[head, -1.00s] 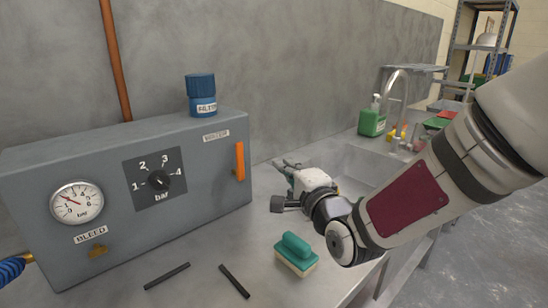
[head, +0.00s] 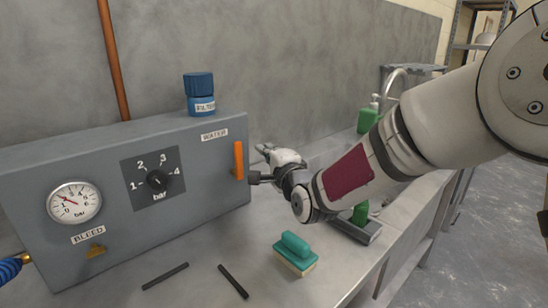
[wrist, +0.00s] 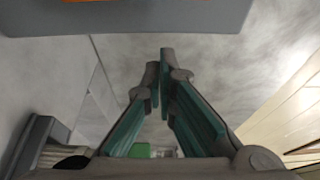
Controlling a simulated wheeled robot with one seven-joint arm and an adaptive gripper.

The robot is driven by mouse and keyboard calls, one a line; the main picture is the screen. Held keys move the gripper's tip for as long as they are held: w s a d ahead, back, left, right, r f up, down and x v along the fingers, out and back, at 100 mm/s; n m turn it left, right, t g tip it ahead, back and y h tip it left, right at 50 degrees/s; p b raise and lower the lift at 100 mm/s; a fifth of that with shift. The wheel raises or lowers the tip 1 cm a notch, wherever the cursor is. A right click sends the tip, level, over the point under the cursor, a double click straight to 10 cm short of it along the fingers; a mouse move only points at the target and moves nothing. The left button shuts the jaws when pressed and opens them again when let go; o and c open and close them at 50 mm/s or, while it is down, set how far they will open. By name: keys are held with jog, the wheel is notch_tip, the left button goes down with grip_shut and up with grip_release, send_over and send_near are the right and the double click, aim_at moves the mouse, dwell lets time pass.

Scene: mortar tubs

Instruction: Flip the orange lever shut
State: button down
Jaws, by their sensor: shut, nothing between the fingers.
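My gripper (head: 262,149) is just right of the box's right end, close to the lever, with no contact that I can make out. In the wrist view its teal-padded fingers (wrist: 160,62) come together at the tips, with nothing between them.
The box carries a pressure gauge (head: 74,202), a dial (head: 157,180) and a blue-capped filter (head: 200,95). A teal brush (head: 295,254) and two dark rods (head: 233,281) lie on the bench in front. A green bottle (head: 367,118) stands behind my arm. A copper pipe (head: 113,60) runs up the wall.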

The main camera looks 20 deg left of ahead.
aim_at(235, 159)
jog(key=shift+s+a+r, duration=0.1)
jog(key=shift+s+a, duration=0.2)
jog(key=shift+s, duration=0.55)
jog(key=shift+s+a, duration=0.3)
jog(key=shift+s, duration=0.55)
jog(key=shift+b, duration=0.35)
